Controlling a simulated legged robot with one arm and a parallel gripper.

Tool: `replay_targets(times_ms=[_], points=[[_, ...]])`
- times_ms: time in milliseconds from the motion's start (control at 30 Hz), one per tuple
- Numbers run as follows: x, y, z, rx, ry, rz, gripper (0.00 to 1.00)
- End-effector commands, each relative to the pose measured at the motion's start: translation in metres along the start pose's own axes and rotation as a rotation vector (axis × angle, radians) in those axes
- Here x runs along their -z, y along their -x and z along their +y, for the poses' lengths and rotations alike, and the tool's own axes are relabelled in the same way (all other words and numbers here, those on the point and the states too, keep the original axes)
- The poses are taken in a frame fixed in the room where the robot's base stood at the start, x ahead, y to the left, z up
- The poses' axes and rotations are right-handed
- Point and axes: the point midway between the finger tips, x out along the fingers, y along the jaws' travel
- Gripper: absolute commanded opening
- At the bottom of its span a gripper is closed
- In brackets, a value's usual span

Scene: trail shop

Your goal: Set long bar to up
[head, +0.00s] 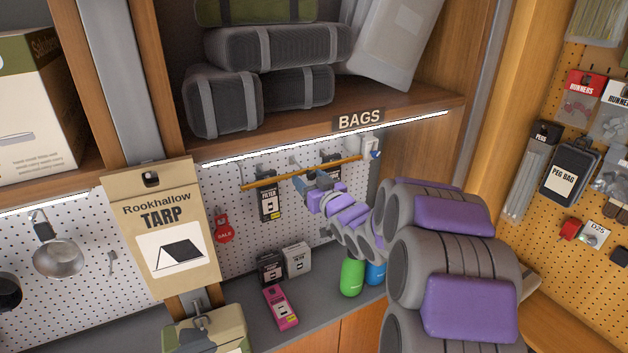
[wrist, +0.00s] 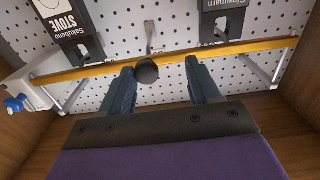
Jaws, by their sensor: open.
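The long bar is a thin orange-yellow bar (head: 275,180) hung across the front of the pegboard bay under the BAGS shelf, rising slightly to the right in the head view. In the wrist view the bar (wrist: 250,49) runs nearly the full width, with side arms behind both ends. A dark round knob (wrist: 147,71) shows at the bar, between my fingers. My gripper (head: 314,184) is at the middle of the bar. In the wrist view my gripper (wrist: 159,66) is open, its fingertips close to the bar; I cannot tell whether they touch it.
A white bracket with a blue knob (head: 375,154) sits by the bar's right end. Hanging packages (head: 269,205) are behind the bar. The lit BAGS shelf (head: 420,105) is close above. A counter below holds boxes and a green bottle (head: 352,277). A tarp package (head: 163,230) hangs left.

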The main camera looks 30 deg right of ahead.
Motion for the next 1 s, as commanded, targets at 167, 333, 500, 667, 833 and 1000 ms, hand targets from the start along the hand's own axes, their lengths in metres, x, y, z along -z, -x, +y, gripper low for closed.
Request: replay_targets(times_ms=[167,333,500,667,833,1000], points=[[-0.001,0.001,0.010,0.003,-0.005,0.003,0.56],[-0.001,0.003,0.012,0.001,-0.007,0.003,0.40],[-0.001,0.003,0.011,-0.001,-0.007,0.002,0.24],[-0.001,0.003,0.010,-0.002,-0.007,0.001,0.09],[-0.001,0.003,0.011,0.000,-0.007,0.002,0.00],[-0.001,0.003,0.011,-0.001,-0.007,0.002,0.00]])
